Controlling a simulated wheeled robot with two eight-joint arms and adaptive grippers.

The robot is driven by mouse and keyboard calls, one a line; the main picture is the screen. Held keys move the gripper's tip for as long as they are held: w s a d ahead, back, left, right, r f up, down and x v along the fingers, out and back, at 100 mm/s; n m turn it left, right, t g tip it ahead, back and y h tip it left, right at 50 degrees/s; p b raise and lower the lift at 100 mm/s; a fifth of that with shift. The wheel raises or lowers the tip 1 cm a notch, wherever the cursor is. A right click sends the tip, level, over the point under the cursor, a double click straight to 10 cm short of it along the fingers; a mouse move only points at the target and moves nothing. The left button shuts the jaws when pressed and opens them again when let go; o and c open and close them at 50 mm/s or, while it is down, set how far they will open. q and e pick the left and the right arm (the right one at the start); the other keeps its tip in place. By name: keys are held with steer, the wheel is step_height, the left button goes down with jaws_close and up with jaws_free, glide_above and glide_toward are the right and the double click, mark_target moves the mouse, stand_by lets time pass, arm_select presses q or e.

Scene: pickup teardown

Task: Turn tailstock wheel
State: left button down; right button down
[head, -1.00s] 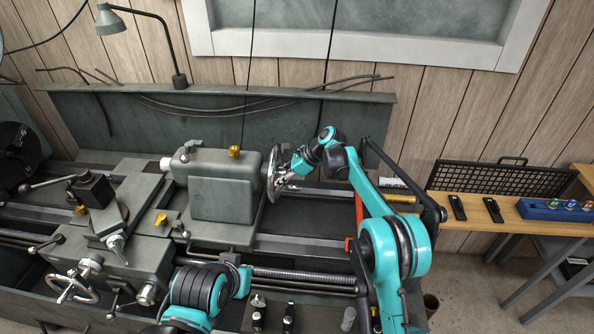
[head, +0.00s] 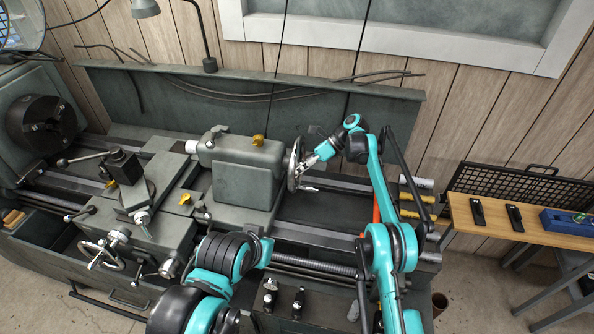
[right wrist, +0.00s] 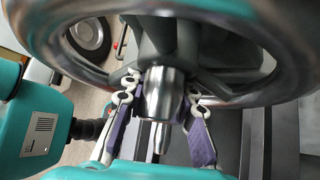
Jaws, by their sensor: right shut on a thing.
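The tailstock wheel (head: 294,163) is a metal handwheel on the right end of the grey tailstock (head: 243,172). My right gripper (head: 306,162) is at the wheel's right face. In the right wrist view the wheel (right wrist: 268,82) fills the top, with spokes running to its hub. There the right gripper (right wrist: 161,90) has its fingers on either side of the silver hub end (right wrist: 164,98), shut on the wheel at its centre. My left arm is low in the head view, and its fingers cannot be made out.
The lathe bed runs left to right, with the carriage (head: 140,215) left of the tailstock and the chuck (head: 42,124) at the far left. A wooden bench (head: 535,232) with dark tools and a blue holder stands at right. The lathe's back panel (head: 240,105) rises behind.

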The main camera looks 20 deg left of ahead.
steer(key=shift+a+r, duration=0.25)
steer(key=shift+r, duration=0.15)
steer(key=c, duration=1.3)
jaws_free()
steer(key=shift+o, duration=0.7)
steer(key=shift+w+a+f, duration=0.1)
steer(key=shift+a+f, duration=0.05)
steer(key=shift+a, duration=0.1)
steer(key=shift+d, duration=0.1)
steer(key=shift+d+f, duration=0.1)
steer(key=shift+f, duration=0.05)
